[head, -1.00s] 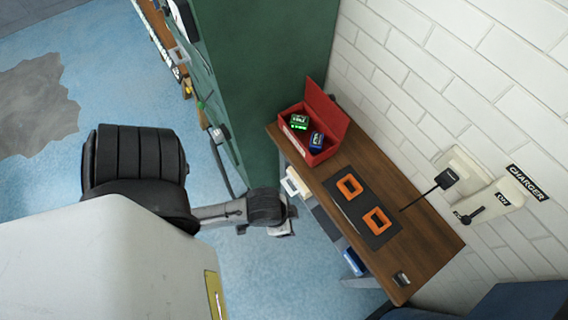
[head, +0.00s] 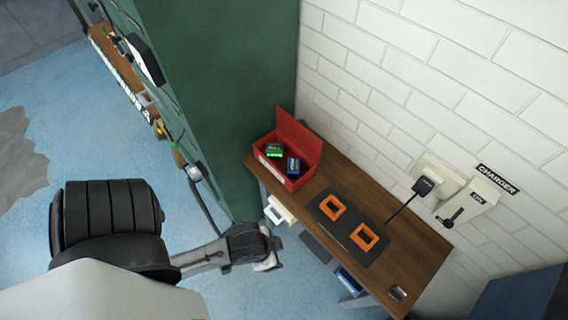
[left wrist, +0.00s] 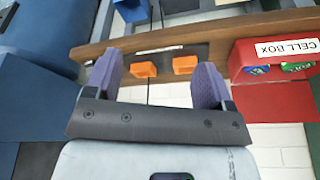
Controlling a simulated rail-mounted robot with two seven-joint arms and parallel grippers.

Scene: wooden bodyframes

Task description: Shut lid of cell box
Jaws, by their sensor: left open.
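The red cell box (head: 270,171) stands at the far left end of the wooden bench, its lid (head: 298,133) raised on the wall side. A green cell (head: 274,151) and a blue cell (head: 293,165) lie inside. In the left wrist view, the box front (left wrist: 238,58) with its CELL BOX label is at the right, and the lid (left wrist: 275,102) shows beyond it. My left gripper (head: 268,262) is off the bench's near side, apart from the box. Its purple fingers (left wrist: 156,82) are spread and empty. My right gripper is not in view.
The bench (head: 405,265) also carries a dark mat with two orange frames (head: 332,207) (head: 364,237). A charger (head: 465,205) is on the white brick wall behind. A green panel (head: 225,90) stands close to the box's left. Blue floor lies free at the left.

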